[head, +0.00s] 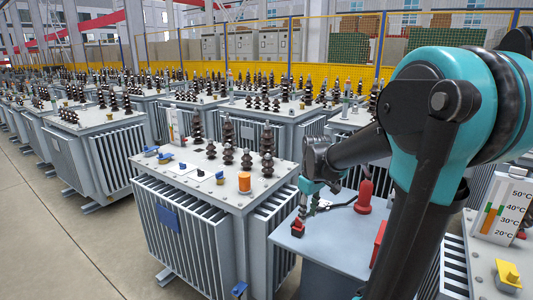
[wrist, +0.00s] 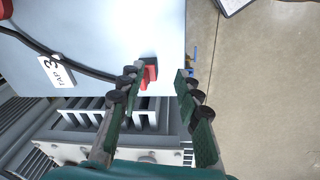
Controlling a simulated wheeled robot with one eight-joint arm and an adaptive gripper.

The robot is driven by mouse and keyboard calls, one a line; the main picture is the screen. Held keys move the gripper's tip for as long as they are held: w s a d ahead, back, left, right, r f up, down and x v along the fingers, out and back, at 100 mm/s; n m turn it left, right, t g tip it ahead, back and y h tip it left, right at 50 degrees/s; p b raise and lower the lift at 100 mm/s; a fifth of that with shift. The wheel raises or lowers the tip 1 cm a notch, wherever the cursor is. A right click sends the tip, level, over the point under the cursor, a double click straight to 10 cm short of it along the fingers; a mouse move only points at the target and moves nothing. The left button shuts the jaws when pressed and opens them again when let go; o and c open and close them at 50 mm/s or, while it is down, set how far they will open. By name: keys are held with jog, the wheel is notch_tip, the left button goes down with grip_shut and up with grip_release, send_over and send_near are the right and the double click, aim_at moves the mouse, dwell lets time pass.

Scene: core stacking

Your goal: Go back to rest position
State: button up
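My gripper (head: 310,207) hangs at the end of my teal and dark arm, above the left edge of a blue-grey box top (head: 330,239). A small red part (head: 298,229) stands on the box top just below the gripper. It also shows in the wrist view (wrist: 151,72), close beside the left finger and partly hidden by it. I cannot tell whether they touch.
A red handle-like piece (head: 364,197) with a black cable stands on the box top. A tag marked "TAP 3" (wrist: 57,71) lies by the cable. A grey transformer (head: 204,183) with an orange cap (head: 244,181) stands close left. Open floor (head: 50,235) lies far left.

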jog(key=s+d+f+m+t, duration=0.2)
jog(key=s+f+m, duration=0.5)
jog(key=s, duration=0.8)
notch_tip(320, 180, down, 3)
jog(key=shift+s+d+f+t, duration=0.15)
jog(key=shift+s+t, duration=0.2)
jog(key=shift+t, duration=0.05)
jog(key=shift+d, duration=0.1)
